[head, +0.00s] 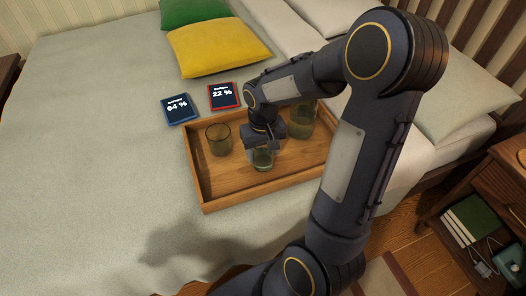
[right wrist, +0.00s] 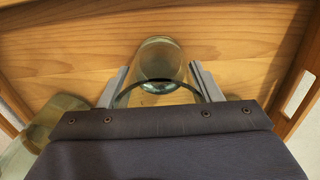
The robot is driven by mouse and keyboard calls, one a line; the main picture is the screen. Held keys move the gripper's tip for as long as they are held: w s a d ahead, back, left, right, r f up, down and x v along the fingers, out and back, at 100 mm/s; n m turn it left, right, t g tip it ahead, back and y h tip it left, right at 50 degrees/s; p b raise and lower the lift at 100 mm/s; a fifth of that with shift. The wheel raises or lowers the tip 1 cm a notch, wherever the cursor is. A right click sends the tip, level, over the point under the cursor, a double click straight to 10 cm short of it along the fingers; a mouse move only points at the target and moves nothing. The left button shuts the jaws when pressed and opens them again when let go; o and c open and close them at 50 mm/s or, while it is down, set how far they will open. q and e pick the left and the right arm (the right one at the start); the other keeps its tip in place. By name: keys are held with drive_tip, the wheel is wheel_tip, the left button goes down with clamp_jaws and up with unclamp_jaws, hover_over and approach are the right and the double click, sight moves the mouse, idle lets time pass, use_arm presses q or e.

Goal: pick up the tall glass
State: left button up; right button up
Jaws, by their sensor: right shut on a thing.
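The tall glass (head: 263,160) is a narrow, clear greenish glass over the front middle of the wooden tray (head: 250,195). My right gripper (head: 263,149) reaches down from above and is shut on it. In the right wrist view the tall glass (right wrist: 160,60) is between the two fingers of the gripper (right wrist: 160,82), its rim towards the camera. Its upper part is partly hidden by the gripper in the head view. I cannot tell whether its base touches the tray. My left gripper is not in view.
A glass (head: 218,140) stands to the left in the tray, and a larger-looking glass (head: 301,120) at the back right. A yellow pillow (head: 218,47) lies farther back.

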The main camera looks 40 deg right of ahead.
drive_tip(key=shift+r+p, duration=0.4)
drive_tip(key=shift+r, duration=0.6)
drive_tip(key=s+a+r+p, duration=0.4)
drive_tip(key=s+a+r, duration=0.1)
drive_tip(key=s+r, duration=0.6)
drive_tip(key=shift+s+p, duration=0.3)
drive_tip(key=shift+s, duration=0.7)
idle(0.3)
